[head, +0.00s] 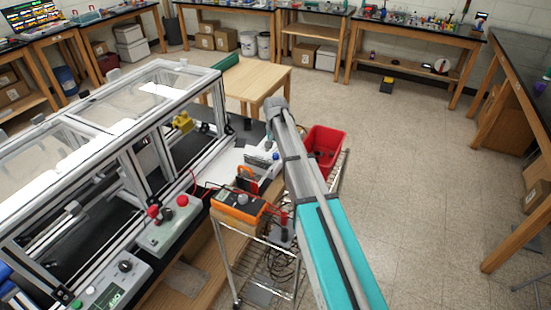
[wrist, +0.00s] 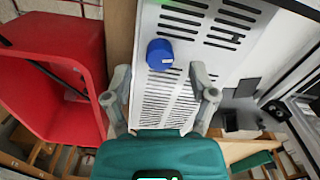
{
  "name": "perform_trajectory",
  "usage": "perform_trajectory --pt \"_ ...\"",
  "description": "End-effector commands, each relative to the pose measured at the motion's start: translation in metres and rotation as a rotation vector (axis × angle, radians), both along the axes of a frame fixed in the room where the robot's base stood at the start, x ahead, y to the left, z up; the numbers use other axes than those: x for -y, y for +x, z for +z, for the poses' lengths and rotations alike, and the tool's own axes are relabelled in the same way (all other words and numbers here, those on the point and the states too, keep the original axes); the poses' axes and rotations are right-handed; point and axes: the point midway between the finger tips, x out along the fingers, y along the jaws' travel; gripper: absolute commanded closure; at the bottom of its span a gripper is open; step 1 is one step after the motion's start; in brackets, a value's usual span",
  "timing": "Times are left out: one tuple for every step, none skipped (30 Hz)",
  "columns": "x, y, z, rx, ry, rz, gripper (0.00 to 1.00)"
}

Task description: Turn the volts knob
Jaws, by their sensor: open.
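No knob with a readable volts label shows. The orange meter (head: 238,207) on the cart has a pale round dial on top. In the wrist view a blue round cap (wrist: 160,54) stands on a white slotted panel (wrist: 185,85); I cannot tell if it is a knob. My gripper (wrist: 160,98) is open and empty, its two grey fingers apart over the panel, with the blue cap beyond them. It is mostly hidden in the head view.
A red bin (head: 325,145) stands on the wire cart right of my arm and fills the wrist view's left side. The aluminium extrusion frame (head: 140,150) stands left. A red button box (head: 168,222) is in front of it. Floor on the right is clear.

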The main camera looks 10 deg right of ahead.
Motion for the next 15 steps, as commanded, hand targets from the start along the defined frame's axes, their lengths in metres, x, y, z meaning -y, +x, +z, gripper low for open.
perform_trajectory --pt "0.000 0.000 -0.008 0.000 0.000 0.000 0.27" --pt "0.000 0.000 -0.010 0.000 0.000 0.000 0.27" --pt "0.000 0.000 -0.012 0.000 0.000 0.000 0.27" --pt "0.000 0.000 -0.014 0.000 0.000 0.000 0.27" --pt "0.000 0.000 -0.015 0.000 0.000 0.000 0.27" --pt "0.000 0.000 -0.017 0.000 0.000 0.000 0.27" --pt "0.000 0.000 -0.018 0.000 0.000 0.000 0.27" --pt "0.000 0.000 -0.020 0.000 0.000 0.000 0.27" --pt "0.000 0.000 -0.021 0.000 0.000 0.000 0.27" --pt "0.000 0.000 -0.022 0.000 0.000 0.000 0.27" --pt "0.000 0.000 -0.022 0.000 0.000 0.000 0.27" --pt "0.000 0.000 -0.023 0.000 0.000 0.000 0.27" --pt "0.000 0.000 -0.023 0.000 0.000 0.000 0.27" --pt "0.000 0.000 -0.023 0.000 0.000 0.000 0.27" --pt "0.000 0.000 -0.024 0.000 0.000 0.000 0.27"
